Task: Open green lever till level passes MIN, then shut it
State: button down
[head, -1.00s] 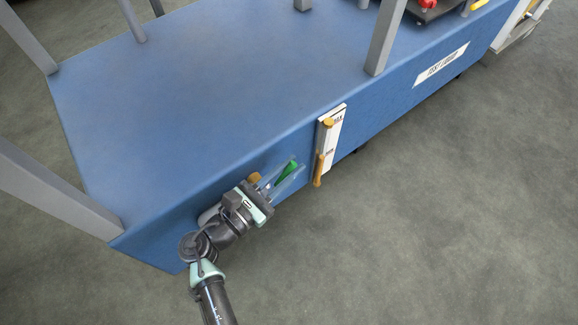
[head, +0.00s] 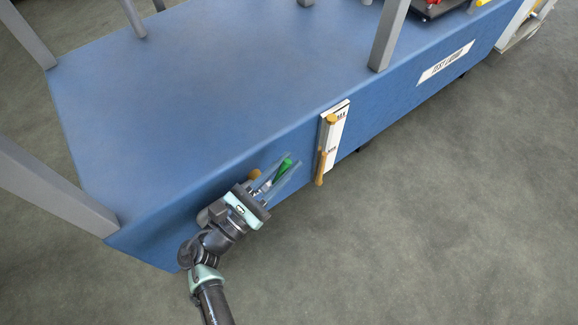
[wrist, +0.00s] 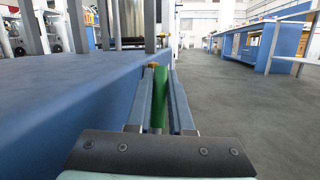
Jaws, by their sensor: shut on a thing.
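The green lever (head: 284,166) sits on the blue side of the bench, and my gripper (head: 283,168) is shut on it. In the wrist view the green lever (wrist: 158,98) stands between the two fingers of my gripper (wrist: 160,90). A brass-coloured fitting (head: 254,174) is just left of the fingers. The level gauge (head: 331,135) is a white strip with MAX near its top and a MIN mark lower down, brass fittings at its ends. The liquid level in it is too small to tell.
The blue bench (head: 200,80) has grey posts (head: 388,36) standing on it. A white TEST label (head: 446,63) is on its side. Open grey floor (head: 430,220) lies in front. In the wrist view other blue benches (wrist: 262,48) stand far off.

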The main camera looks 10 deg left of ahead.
jog(key=shift+s+a+r+n+t+h+b, duration=0.25)
jog(key=shift+s+a+n+t+h+b, duration=0.35)
jog(key=shift+t+b, duration=0.75)
jog(key=shift+s+a+r+n+t+h+b, duration=0.25)
jog(key=shift+s+a+t+h+b, duration=0.5)
jog(key=shift+t+b, duration=0.55)
jog(key=shift+s+a+y, duration=0.1)
jog(key=shift+y, duration=0.15)
jog(key=c, duration=0.8)
grip_release()
jog(key=b+v, duration=0.1)
jog(key=v, duration=1.2)
jog(key=shift+f, duration=0.1)
